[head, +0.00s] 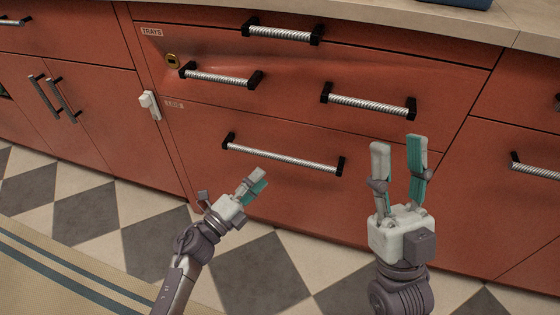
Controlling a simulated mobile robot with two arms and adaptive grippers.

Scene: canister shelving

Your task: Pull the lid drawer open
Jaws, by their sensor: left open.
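The bottom red drawer (220,130) has a small pale label (174,104) at its upper left corner, too faint to read surely. Its long silver bar handle (285,155) has black end mounts. The drawer front looks closed. My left gripper (259,180) appears in front of this drawer, just below the handle in the picture, open and empty. Whether it touches the drawer front cannot be told. My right gripper (399,145) is open and empty, fingers pointing up, to the right of the handle and apart from it.
A higher handle (283,32) sits under the countertop (400,15). A white latch (149,104) sticks out at left. Checkered floor (100,230) lies in front.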

